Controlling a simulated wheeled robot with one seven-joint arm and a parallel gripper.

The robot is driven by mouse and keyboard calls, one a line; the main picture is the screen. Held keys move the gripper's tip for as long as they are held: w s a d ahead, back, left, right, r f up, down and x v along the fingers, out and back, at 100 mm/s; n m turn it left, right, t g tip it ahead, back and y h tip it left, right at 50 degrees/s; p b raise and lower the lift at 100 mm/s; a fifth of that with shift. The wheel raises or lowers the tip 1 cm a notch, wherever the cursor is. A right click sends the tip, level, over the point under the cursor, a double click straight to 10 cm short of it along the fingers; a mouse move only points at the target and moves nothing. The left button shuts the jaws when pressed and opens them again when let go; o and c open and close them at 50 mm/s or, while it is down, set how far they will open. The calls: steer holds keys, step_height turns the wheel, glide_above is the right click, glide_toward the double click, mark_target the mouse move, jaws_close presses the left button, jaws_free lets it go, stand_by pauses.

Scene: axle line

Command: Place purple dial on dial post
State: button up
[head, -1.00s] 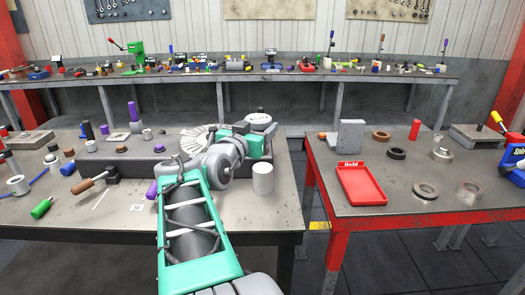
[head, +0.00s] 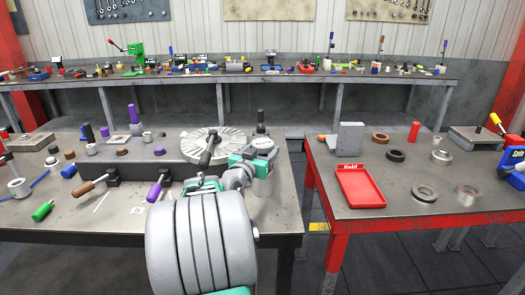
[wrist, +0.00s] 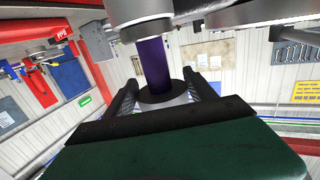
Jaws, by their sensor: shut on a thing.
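In the wrist view my gripper (wrist: 160,92) is shut, with its two fingers on either side of a purple cylindrical part, which I take as the purple dial (wrist: 154,62). A dark ring shows at the near end of this part, and a pale grey rounded piece covers its far end. In the head view my wrist reaches over the right end of the left table. My fingertips and the held dial are hidden there. A dark upright piece (head: 260,122) shows just behind my wrist; I cannot tell whether it is the dial post.
A grey round plate (head: 225,138) lies close left of my wrist on the left table (head: 70,218). A purple handle (head: 155,191) and a purple upright (head: 132,112) are farther left. A red tray (head: 360,188) lies on the right table.

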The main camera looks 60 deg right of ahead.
steer(key=o, duration=1.7)
steer(key=shift+r, duration=0.1)
